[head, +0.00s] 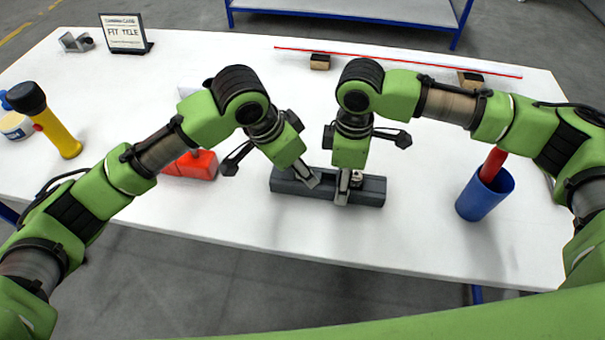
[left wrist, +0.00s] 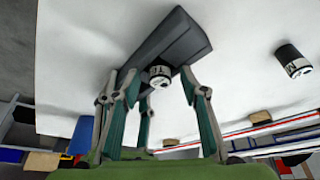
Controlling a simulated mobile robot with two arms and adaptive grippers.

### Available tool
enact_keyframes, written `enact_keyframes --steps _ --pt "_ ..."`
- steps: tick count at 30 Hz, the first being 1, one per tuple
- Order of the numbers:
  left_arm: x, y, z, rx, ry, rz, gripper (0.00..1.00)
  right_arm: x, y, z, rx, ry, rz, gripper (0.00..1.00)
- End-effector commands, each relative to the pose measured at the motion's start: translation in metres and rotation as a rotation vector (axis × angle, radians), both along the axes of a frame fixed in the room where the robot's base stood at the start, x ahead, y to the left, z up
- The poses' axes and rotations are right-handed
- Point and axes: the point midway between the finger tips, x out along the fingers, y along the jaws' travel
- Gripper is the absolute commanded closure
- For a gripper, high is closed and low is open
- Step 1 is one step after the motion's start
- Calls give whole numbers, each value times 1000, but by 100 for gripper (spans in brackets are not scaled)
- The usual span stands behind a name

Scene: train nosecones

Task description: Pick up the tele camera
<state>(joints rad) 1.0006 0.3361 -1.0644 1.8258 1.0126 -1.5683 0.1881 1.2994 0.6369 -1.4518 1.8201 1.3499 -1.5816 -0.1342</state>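The tele camera (left wrist: 160,76), a small dark cylinder with a white lettered band partly reading "TE", is against the dark grey block (head: 288,187) in the left wrist view. The block also shows there (left wrist: 150,48). In the head view only a small pale bit, perhaps this camera, shows beside the right fingers. My left gripper (head: 311,179) is low over the block. In the left wrist view its fingers (left wrist: 158,80) are apart, on either side of the camera; contact is unclear. My right gripper (head: 344,190) is down at the block; its finger gap is hidden.
Another dark lettered cylinder (left wrist: 293,62) stands apart on the table. A blue cup (head: 485,195) holds a red item at right. A red block (head: 193,165) and a yellow flashlight (head: 55,130) are at left. A red-edged bar (head: 400,58) and a sign (head: 124,33) are behind.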

Motion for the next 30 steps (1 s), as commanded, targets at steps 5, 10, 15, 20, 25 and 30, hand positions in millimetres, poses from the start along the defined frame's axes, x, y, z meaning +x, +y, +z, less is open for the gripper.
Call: enact_keyframes --steps 5,10,15,20,25,30 --pt "0 0 0 -1 0 0 60 1 0 0 -1 -2 -1 81" --pt "0 0 0 0 0 0 99 1 0 0 -1 -2 -1 81" --pt "0 0 0 -1 0 0 100 1 0 0 -1 -2 -1 81" --pt "0 0 2 -1 0 0 100 1 0 0 -1 -2 -1 81" --pt "1 -1 22 -3 -4 0 100 1 0 0 -1 -2 -1 81" --pt "1 -1 58 -2 -6 -2 100 1 0 0 -1 -2 -1 81"
